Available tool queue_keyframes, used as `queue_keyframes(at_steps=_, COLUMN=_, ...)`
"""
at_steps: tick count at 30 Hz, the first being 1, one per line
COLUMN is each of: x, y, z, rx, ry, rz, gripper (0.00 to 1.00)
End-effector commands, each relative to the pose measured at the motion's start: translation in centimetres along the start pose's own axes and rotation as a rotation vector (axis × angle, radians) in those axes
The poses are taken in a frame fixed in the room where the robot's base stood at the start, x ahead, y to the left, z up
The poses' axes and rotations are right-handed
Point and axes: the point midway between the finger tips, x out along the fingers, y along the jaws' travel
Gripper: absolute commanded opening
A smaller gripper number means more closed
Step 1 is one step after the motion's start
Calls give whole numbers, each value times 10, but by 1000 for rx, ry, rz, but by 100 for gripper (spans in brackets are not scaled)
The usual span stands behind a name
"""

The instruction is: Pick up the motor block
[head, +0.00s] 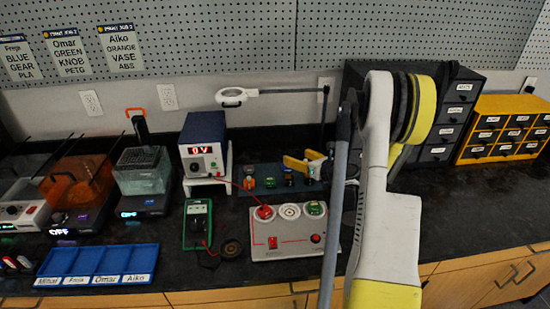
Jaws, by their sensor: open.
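Several small parts (270,182) in orange, dark and silver stand on a dark teal tray (262,168) at mid-bench. They are too small for me to tell which, if any, is the motor block. A yellow piece (296,164) with a white part beside it lies across the tray's right side. My white and yellow arm reaches up and folds back down at the right of this area. Its end is hidden behind my own links, so I cannot make out my gripper. Nothing is seen held.
A grey panel (280,243) with round fittings is in front of the tray. Left are a green multimeter (197,222), power supply (204,145) and blue bin (98,260). A magnifier lamp (232,97) overhangs behind. Black drawers (453,115) and yellow drawers (506,128) stand right.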

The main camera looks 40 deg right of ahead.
Motion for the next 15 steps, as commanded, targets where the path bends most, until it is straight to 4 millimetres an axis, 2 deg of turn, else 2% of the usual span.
queue_keyframes(at_steps=1, x=-3, y=-8, z=-21, rx=-44, ry=39, rz=4, gripper=66)
queue_keyframes(at_steps=3, x=-6, y=-14, z=-42, rx=-91, ry=82, rz=14, gripper=66)
queue_keyframes(at_steps=5, x=-5, y=-16, z=-53, rx=-114, ry=102, rz=20, gripper=66)
queue_keyframes(at_steps=8, x=2, y=-16, z=-60, rx=-126, ry=112, rz=25, gripper=66)
queue_keyframes(at_steps=15, x=41, y=-15, z=-64, rx=-124, ry=111, rz=25, gripper=66)
